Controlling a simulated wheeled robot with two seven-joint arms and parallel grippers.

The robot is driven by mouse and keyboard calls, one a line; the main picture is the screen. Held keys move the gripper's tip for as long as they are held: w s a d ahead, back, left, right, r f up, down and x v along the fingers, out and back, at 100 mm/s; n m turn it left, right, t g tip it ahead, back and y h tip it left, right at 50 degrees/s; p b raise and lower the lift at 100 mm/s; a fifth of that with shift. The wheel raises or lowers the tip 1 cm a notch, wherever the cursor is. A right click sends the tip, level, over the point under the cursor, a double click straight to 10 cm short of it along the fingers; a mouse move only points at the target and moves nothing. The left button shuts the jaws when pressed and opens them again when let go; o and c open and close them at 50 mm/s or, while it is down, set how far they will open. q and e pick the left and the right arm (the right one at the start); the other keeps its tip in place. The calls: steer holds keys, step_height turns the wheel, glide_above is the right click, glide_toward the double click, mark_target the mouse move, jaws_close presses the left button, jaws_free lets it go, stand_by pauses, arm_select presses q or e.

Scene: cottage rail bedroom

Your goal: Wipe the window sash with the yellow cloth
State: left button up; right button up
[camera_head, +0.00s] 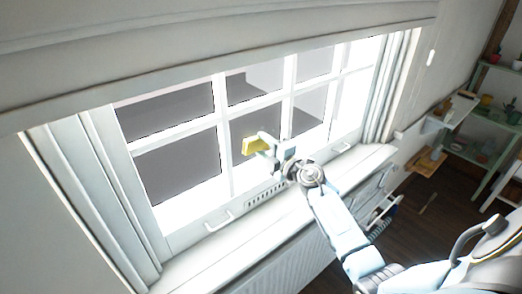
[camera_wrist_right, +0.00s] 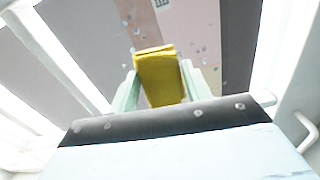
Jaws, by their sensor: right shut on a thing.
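The yellow cloth (camera_head: 256,145) is a small folded pad held up in front of the window sash (camera_head: 226,160). My right gripper (camera_head: 266,144) is shut on it, and the cloth sticks out past the fingertips. In the right wrist view the cloth (camera_wrist_right: 158,76) sits between the two pale green fingers of the gripper (camera_wrist_right: 160,90). The sash is white with several panes, and the cloth is in front of its lower middle part. I cannot tell whether the cloth touches the glass. Pale specks (camera_wrist_right: 205,50) show on the pane beyond the cloth. My left gripper is out of view.
A white sill (camera_head: 290,215) runs below the sash, with a radiator (camera_head: 285,268) beneath it. Sash handles (camera_head: 218,222) stick out along the bottom rail. Folded shutters (camera_head: 95,190) flank the window. Green shelves with pots (camera_head: 490,110) stand at the right, above dark floor.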

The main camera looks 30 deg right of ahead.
mark_target(277, 132)
steer(key=shift+w+d+b, duration=0.15)
steer(key=shift+d+b, duration=0.5)
steer(key=shift+d, duration=1.4)
steer(key=shift+w+d+b, duration=0.15)
steer(key=shift+d+b, duration=0.5)
steer(key=shift+d, duration=1.4)
steer(key=shift+r, duration=0.1)
steer(key=shift+s+p, duration=0.4)
steer(key=shift+s, duration=0.15)
steer(key=shift+s+d+p, duration=0.2)
steer(key=shift+s+p, duration=0.6)
steer(key=shift+s, duration=1.65)
steer(key=s+p, duration=0.1)
steer(key=s, duration=0.2)
steer(key=shift+d, duration=0.1)
